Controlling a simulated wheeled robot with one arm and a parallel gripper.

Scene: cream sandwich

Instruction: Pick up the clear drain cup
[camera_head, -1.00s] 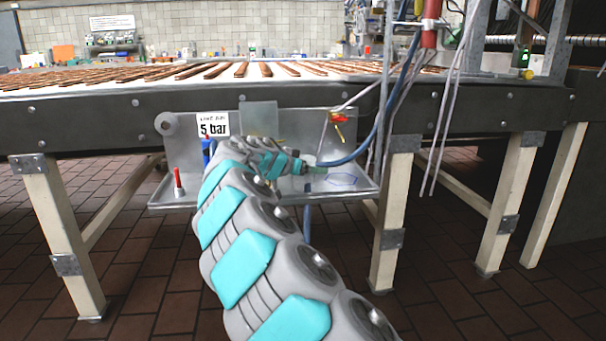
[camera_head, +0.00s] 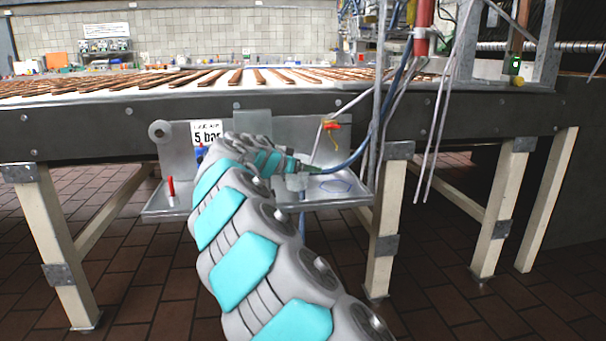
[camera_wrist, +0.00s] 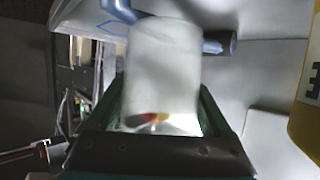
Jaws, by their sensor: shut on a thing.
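The clear drain cup (camera_wrist: 163,62) looks whitish and translucent in the wrist view. It sits between the green fingers of my gripper (camera_wrist: 162,92), which is shut on it. A small red and yellow patch shows through its lower part. In the head view my gripper (camera_head: 299,178) is over the metal shelf (camera_head: 340,199) under the conveyor table. There the cup is too small and too covered by my arm to make out clearly.
The conveyor table (camera_head: 330,110) overhangs the shelf. A blue hose (camera_head: 350,158) runs down close to my gripper. A red-tipped post (camera_head: 171,187) stands at the shelf's left. In the wrist view a yellow object (camera_wrist: 309,115) is at the right and a blue pipe (camera_wrist: 121,10) is beyond the cup.

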